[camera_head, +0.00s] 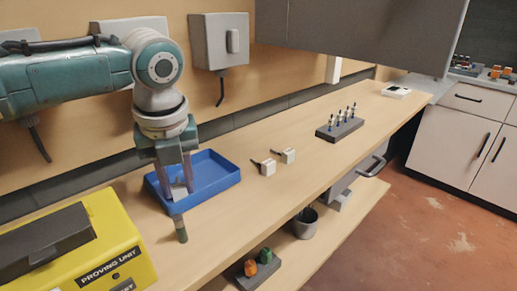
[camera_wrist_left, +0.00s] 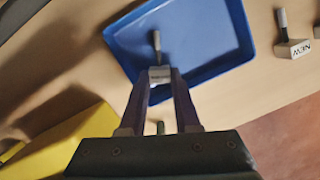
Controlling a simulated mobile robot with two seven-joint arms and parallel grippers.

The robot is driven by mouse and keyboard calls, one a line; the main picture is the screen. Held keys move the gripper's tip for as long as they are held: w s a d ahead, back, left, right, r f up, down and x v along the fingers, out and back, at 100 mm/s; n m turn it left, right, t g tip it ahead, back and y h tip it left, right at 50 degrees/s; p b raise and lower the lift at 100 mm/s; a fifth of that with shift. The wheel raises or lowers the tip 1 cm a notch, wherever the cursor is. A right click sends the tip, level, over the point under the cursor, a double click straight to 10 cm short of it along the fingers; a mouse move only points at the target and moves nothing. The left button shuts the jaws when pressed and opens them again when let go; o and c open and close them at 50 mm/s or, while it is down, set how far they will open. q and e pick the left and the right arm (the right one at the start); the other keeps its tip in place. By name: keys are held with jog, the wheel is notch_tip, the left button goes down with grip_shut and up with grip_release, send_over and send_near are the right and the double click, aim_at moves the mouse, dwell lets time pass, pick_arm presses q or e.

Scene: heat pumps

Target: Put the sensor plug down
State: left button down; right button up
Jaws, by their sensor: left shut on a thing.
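My left gripper (camera_head: 178,188) points down over the blue tray (camera_head: 226,184) on the bench. It is shut on the sensor plug, a small pale block with a dark stem; the plug (camera_wrist_left: 160,75) shows between the fingertips in the left wrist view, against the tray (camera_wrist_left: 222,60). In the head view the fingers mostly hide the plug. I cannot tell whether it touches the tray floor. My right gripper is in neither view.
Two white plugs (camera_head: 267,167) (camera_head: 288,155) lie right of the tray; one reads "NEW" in the wrist view. A yellow proving unit (camera_head: 110,262) is at the front left. A short upright cylinder (camera_head: 180,230) is close by the tray's front. A grey rack (camera_head: 339,129) stands farther back.

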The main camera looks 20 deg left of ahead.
pick_arm(q)
jog(key=c, duration=0.9)
grip_release()
